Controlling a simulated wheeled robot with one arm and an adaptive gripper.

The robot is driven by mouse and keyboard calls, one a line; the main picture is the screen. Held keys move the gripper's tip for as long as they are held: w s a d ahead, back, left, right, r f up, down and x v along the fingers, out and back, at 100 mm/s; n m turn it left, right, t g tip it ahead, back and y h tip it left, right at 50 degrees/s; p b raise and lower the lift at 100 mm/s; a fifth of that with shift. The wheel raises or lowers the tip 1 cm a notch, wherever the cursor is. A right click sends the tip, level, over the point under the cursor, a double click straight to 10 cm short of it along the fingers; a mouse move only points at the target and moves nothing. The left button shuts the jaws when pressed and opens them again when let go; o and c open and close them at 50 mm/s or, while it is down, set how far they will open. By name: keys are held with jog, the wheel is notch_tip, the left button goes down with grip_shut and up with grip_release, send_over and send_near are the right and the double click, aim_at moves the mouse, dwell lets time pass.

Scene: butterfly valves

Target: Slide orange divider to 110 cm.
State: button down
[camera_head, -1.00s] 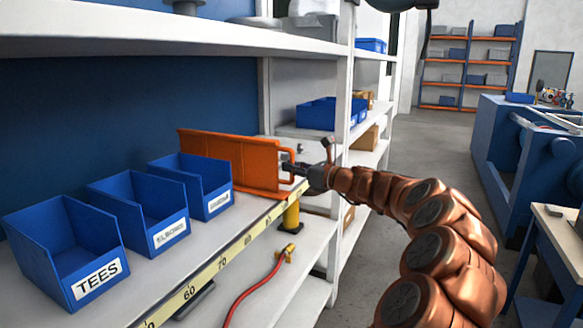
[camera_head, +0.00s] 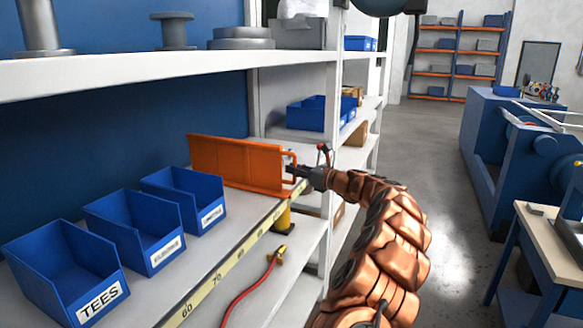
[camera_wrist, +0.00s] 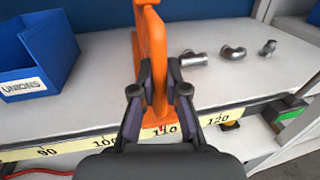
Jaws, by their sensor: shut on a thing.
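The orange divider (camera_head: 240,163) stands upright across the shelf, past the three blue bins. In the wrist view the divider (camera_wrist: 157,45) has its front foot just behind the yellow scale (camera_wrist: 95,144), at about the 110 mark. My gripper (camera_head: 298,172) is at the divider's front handle. In the wrist view my gripper (camera_wrist: 160,92) has a finger on each side of the orange handle and is shut on it. The exact edge against the scale is partly hidden by the fingers.
A blue bin labelled UNIONS (camera_wrist: 38,58) stands left of the divider. Several metal fittings, including an elbow (camera_wrist: 233,52), lie on the shelf to its right. The TEES bin (camera_head: 65,270) is nearest. A shelf upright (camera_head: 329,130) stands beyond my gripper.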

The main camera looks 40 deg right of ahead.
jog(key=shift+w+d, duration=0.2)
jog(key=shift+d, duration=0.2)
jog(key=c, duration=1.2)
grip_release()
jog(key=v, duration=1.2)
